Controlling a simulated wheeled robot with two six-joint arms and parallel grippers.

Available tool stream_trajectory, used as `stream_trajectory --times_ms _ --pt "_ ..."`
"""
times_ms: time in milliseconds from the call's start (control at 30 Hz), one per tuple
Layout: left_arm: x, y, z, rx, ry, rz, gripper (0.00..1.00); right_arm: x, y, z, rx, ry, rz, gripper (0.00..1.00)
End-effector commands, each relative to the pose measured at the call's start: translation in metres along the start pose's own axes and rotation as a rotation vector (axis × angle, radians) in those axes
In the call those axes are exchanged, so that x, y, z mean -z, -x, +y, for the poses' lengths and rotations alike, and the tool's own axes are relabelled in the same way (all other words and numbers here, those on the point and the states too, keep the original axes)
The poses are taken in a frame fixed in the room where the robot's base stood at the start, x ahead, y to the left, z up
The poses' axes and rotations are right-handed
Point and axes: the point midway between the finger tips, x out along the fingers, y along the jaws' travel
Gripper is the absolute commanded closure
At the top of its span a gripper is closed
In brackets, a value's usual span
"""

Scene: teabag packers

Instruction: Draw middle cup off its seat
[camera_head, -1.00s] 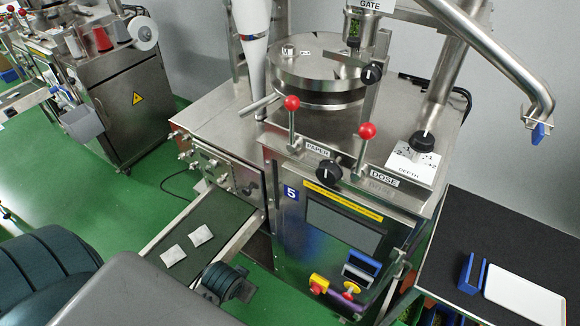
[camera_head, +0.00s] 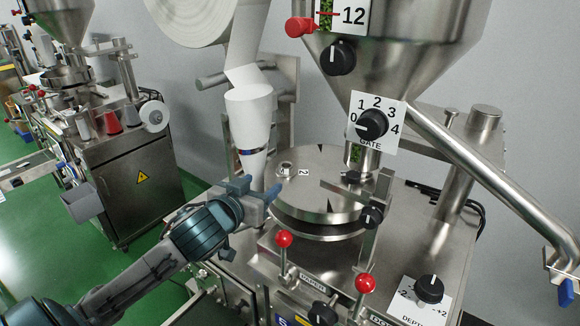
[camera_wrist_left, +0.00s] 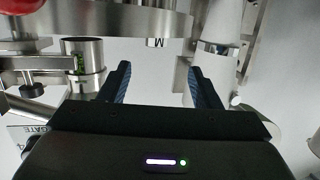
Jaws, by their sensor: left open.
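My left gripper (camera_head: 260,186) is open and empty, at the left edge of the round metal disc (camera_head: 325,197). Its two dark blue fingers also show apart in the left wrist view (camera_wrist_left: 159,68), with nothing between them. A small round metal cup-like piece (camera_head: 287,169) sits on the disc beside a tag reading 2, a little right of and above the fingers. I cannot tell whether it is the middle cup. The disc edge (camera_wrist_left: 110,24) is at the top of the left wrist view, beyond the fingertips, with a letter tag. My right gripper is not in view.
A white paper funnel (camera_head: 252,125) stands just behind the left gripper. The hopper outlet with its GATE dial (camera_head: 372,124) hangs over the disc's right side. Two red-knobbed levers (camera_head: 284,239) (camera_head: 365,284) stand in front. A slanted metal pipe (camera_head: 490,190) runs down at right.

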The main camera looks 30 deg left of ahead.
Motion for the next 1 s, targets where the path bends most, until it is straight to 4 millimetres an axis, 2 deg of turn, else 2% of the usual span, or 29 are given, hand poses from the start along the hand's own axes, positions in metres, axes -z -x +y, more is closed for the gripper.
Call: stream_trajectory --times_ms 167,400,567,833,1000 --pt "0.004 -0.015 -0.001 0.0 0.008 0.004 0.43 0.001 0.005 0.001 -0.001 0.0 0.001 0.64" --pt "0.004 -0.047 0.0 0.0 0.008 -0.001 0.43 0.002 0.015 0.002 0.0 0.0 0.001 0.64" --pt "0.002 -0.056 0.0 0.0 0.004 -0.002 0.43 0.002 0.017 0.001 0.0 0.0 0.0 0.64" --pt "0.01 -0.085 0.001 0.001 0.006 -0.004 0.43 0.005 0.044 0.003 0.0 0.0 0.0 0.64" --pt "0.007 -0.104 0.001 0.001 0.005 -0.003 0.43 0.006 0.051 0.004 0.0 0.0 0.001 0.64"
